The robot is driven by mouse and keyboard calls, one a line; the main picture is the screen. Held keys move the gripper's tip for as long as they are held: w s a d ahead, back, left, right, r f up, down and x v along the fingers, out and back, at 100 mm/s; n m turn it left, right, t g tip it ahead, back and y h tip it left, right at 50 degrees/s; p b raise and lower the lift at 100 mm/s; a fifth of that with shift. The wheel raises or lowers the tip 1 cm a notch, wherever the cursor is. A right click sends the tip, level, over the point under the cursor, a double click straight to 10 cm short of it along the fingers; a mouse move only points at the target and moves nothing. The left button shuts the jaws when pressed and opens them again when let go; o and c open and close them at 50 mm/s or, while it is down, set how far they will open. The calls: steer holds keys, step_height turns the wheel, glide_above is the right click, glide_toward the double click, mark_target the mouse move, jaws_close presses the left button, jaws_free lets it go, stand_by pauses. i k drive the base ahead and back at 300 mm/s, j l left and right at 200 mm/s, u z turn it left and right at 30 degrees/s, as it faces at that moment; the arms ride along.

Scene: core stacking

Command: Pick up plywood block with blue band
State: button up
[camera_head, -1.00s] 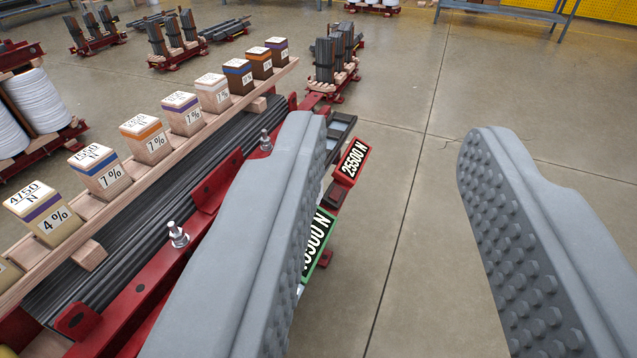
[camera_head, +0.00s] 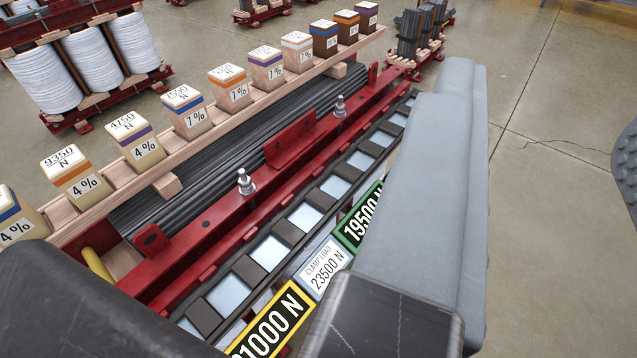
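Several small blocks stand in a row on a pale wooden rail left of my gripper (camera_head: 548,130). Another blue-banded block (camera_head: 18,222), tan and marked 4%, is cut off at the left edge. A dark brown block (camera_head: 325,38) near the far end also has a blue band. My gripper is open, its grey fingers wide apart over bare floor, with nothing between them. It is clear of the row. The right finger is mostly out of view.
A red frame (camera_head: 195,245) with dark bars and upright bolts lies between the row and my gripper. Load signs, including a yellow-edged one (camera_head: 268,325), run along its near side. White coils (camera_head: 92,55) stand at upper left. The floor at right (camera_head: 560,215) is clear.

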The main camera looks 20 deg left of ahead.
mark_target(185, 106)
steer(key=i+l+u, duration=0.1)
steer(key=u, duration=0.65)
